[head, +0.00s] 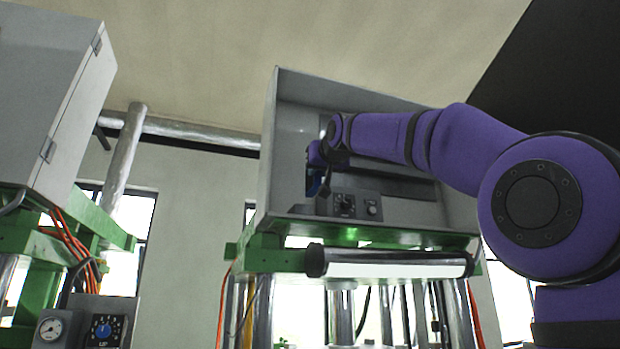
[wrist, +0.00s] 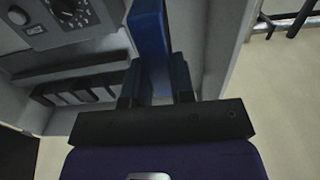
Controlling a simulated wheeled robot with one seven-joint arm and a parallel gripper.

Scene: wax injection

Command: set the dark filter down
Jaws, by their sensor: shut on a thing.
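My gripper (wrist: 157,72) is shut on a dark blue, flat slab (wrist: 150,32), which I take to be the dark filter. The slab sticks out past the two fingertips, toward the top of the wrist view. In the head view, my gripper (head: 317,165) is inside the open grey cabinet (head: 268,150), near its left side. Only a small blue part of the filter (head: 314,184) shows there, below the gripper. The filter's far end is cut off in the wrist view, and I cannot tell whether it touches anything.
A control panel (head: 355,206) with knobs sits low in the cabinet, close to my gripper. A dark rack (wrist: 85,82) with several blocks shows left of the fingers. Another grey cabinet (head: 45,90) stands at the left.

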